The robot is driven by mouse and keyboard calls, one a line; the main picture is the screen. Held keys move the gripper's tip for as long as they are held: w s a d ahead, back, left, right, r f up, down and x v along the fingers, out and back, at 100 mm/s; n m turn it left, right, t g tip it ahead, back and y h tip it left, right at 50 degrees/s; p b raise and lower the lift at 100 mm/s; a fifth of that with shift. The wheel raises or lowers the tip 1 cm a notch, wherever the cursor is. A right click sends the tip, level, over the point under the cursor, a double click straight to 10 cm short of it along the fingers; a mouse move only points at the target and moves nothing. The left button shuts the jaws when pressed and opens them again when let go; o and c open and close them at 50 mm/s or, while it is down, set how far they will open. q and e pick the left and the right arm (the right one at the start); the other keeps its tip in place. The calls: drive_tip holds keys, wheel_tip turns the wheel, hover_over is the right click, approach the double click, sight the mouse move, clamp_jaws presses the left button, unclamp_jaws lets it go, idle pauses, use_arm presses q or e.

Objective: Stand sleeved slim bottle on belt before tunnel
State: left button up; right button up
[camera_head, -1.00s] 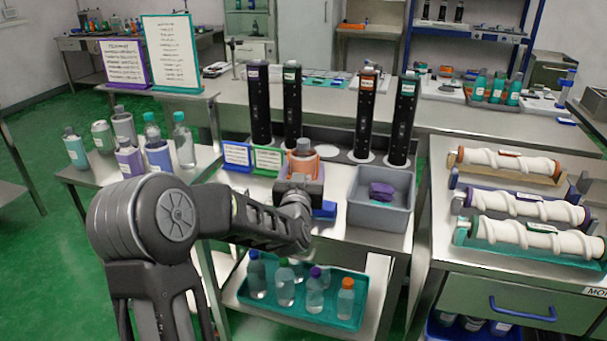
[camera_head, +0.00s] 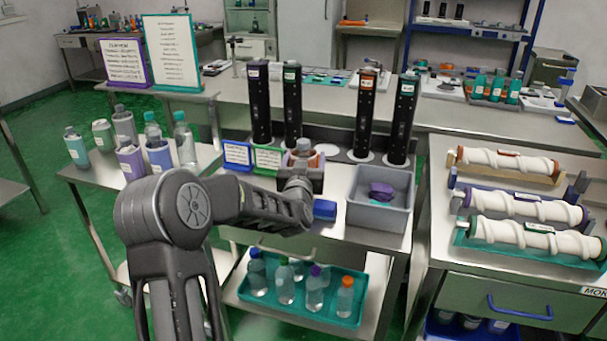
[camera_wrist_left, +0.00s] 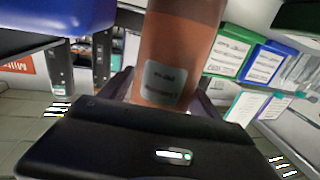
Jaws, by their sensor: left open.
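Whether the fingers touch the sleeve cannot be told. My right gripper is not in view. I cannot make out a belt or tunnel.
Several black columns (camera_head: 364,115) stand behind the bottle. A grey bin (camera_head: 379,217) with purple pieces is to its right, and a blue block (camera_head: 325,209) is beside the gripper. Small signs (camera_head: 267,158) stand left. A teal tray (camera_head: 240,296) of bottles is on the shelf below.

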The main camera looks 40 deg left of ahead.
use_arm(q)
drive_tip(key=shift+c, duration=0.5)
clamp_jaws()
